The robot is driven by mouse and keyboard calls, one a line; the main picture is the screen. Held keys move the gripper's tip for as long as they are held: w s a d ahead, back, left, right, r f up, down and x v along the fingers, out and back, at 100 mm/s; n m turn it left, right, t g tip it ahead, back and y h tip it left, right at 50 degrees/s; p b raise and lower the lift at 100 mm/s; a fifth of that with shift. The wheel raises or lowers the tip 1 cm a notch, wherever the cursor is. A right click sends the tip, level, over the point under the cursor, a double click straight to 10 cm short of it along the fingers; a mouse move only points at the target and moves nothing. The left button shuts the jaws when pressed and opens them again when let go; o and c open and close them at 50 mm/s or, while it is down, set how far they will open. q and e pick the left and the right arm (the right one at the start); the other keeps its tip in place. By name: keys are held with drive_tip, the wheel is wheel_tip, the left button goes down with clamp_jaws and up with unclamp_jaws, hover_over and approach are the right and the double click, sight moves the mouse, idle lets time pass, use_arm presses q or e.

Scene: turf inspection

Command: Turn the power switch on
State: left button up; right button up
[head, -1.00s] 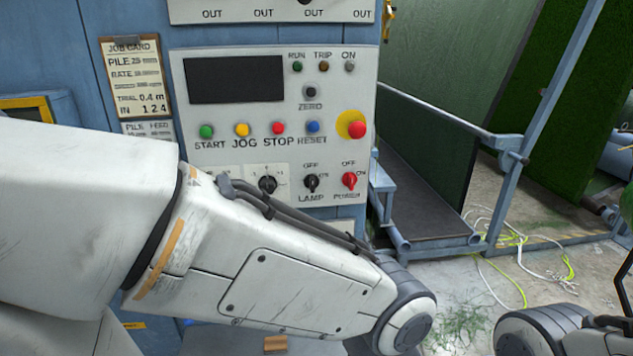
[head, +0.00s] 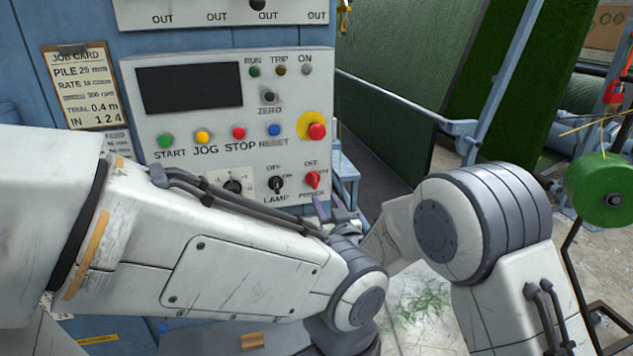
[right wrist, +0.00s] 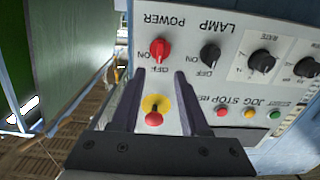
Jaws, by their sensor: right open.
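The power switch (head: 313,179) is a red rotary knob at the lower right of the grey control panel (head: 190,120). Its grip looks upright, in line with the OFF mark above it; ON is to its right. It also shows in the right wrist view (right wrist: 160,48), which is upside down. My right gripper (head: 336,208) is just below and right of the knob in the head view. In the right wrist view its two dark fingers (right wrist: 157,78) are apart and empty, with the knob beyond their tips, apart from them. My left gripper is not in view.
The black lamp knob (head: 276,185) is left of the power switch. A red mushroom button (head: 317,131) on a yellow disc sits above it. My left forearm crosses below the panel. A blue-grey rail frame (head: 400,102) stands right of the panel.

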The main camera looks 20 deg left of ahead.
sight(315, 182)
drive_tip(key=p+x, duration=0.4)
drive_tip(key=x, duration=0.4)
drive_tip(key=shift+w+a+r, duration=0.1)
drive_tip(key=shift+w+a, duration=0.1)
drive_tip(key=shift+w, duration=0.05)
drive_tip(key=shift+w+a+p, duration=0.3)
drive_tip(key=shift+w+a, duration=0.05)
drive_tip(key=shift+w, duration=0.15)
clamp_jaws()
